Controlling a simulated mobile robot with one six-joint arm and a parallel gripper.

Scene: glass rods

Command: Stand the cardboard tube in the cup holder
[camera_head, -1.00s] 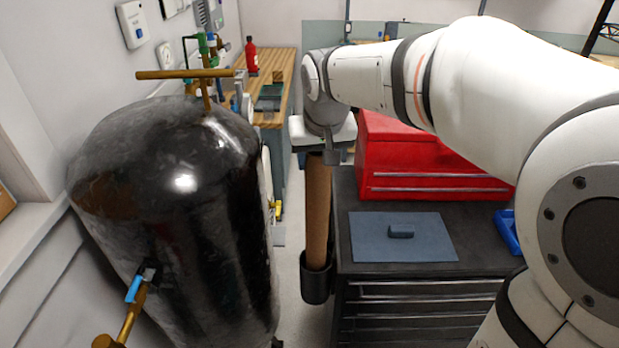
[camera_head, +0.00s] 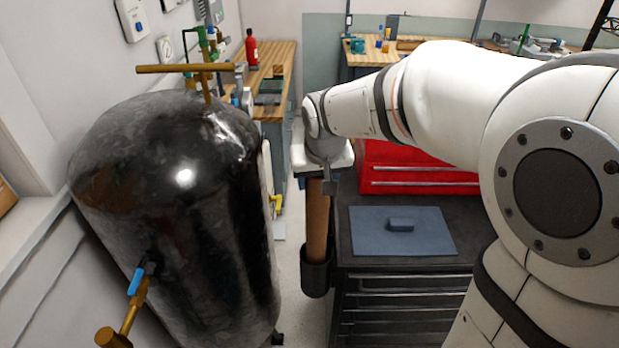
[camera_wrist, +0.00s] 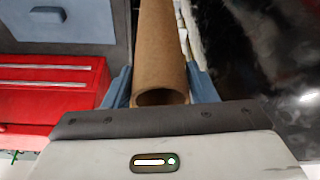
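The brown cardboard tube (camera_head: 318,222) stands nearly upright below my gripper (camera_head: 319,190). Its lower end goes into the black cup holder (camera_head: 315,280) on the left side of the dark cabinet, and the bottom of the tube is hidden inside. In the wrist view the tube (camera_wrist: 160,50) lies between the two blue fingers of my gripper (camera_wrist: 161,88), with its open upper end close to the palm. The fingers lie against both sides of the tube. The cup holder cannot be made out in the wrist view.
A large glossy black tank (camera_head: 175,215) with brass fittings stands close on the left. The dark drawer cabinet (camera_head: 405,285) on the right carries a red toolbox (camera_head: 420,175) and a blue-grey plate (camera_head: 370,238). A narrow strip of floor shows between tank and cabinet.

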